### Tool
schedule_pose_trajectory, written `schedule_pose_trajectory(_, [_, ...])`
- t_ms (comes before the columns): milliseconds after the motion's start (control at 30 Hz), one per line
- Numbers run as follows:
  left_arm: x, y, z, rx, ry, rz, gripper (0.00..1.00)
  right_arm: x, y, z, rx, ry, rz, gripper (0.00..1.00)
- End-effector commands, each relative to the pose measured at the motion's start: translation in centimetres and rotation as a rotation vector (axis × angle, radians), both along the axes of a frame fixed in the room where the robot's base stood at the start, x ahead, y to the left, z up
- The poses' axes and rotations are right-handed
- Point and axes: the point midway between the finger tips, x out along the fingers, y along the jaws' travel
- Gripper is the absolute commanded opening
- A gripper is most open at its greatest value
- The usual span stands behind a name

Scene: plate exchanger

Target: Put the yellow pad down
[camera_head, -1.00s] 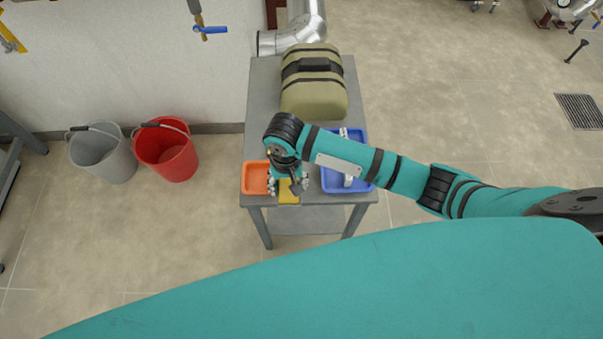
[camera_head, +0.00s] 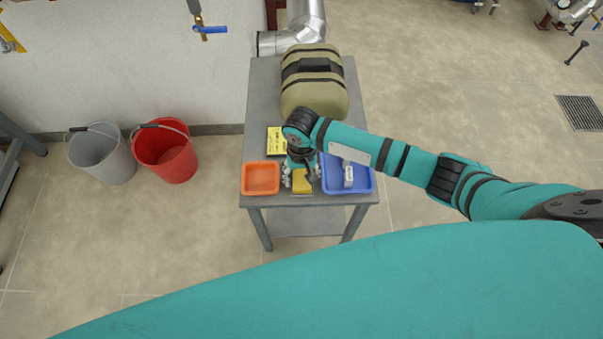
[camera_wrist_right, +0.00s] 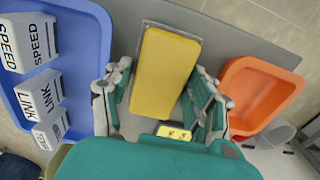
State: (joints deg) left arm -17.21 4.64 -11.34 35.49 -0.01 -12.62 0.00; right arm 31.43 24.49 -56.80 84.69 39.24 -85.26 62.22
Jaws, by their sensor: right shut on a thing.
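The yellow pad (camera_head: 303,186) is at the front of the grey table, between the orange tray (camera_head: 262,191) and the blue tray (camera_head: 368,189). My right gripper (camera_head: 301,179) is shut on it from above. In the right wrist view, the pad (camera_wrist_right: 166,75) lies between the two fingers of the gripper (camera_wrist_right: 160,98), with a grey border along its edges. I cannot tell whether the pad touches the table. My left gripper is not in view.
The blue tray holds white blocks marked SPEED and LINK (camera_wrist_right: 38,92). A yellow label plate (camera_head: 277,142) lies behind the orange tray. An olive case (camera_head: 314,95) stands at the table's back. Red (camera_head: 166,155) and grey (camera_head: 103,158) buckets stand on the floor.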

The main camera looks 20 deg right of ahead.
Motion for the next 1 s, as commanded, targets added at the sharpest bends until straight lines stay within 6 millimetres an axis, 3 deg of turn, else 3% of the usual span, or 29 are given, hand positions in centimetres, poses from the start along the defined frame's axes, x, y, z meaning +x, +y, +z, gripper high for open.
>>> schedule_pose_trajectory(67, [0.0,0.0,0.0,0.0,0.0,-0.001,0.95,0.0,0.0,-0.2,0.0,0.001,-0.001,0.24])
schedule_pose_trajectory(100, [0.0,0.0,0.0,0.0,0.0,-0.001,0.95,0.0,0.0,-0.2,0.001,0.001,0.0,0.62])
schedule_pose_trajectory(233, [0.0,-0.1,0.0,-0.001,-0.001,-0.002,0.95,0.0,0.0,-0.2,0.0,0.001,0.0,0.79])
schedule_pose_trajectory(633, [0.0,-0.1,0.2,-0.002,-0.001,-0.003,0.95,0.0,0.0,0.7,0.001,-0.001,0.0,0.8])
schedule_pose_trajectory(1000, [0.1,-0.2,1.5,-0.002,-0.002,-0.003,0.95,0.1,0.1,8.2,0.002,-0.003,0.0,0.8])
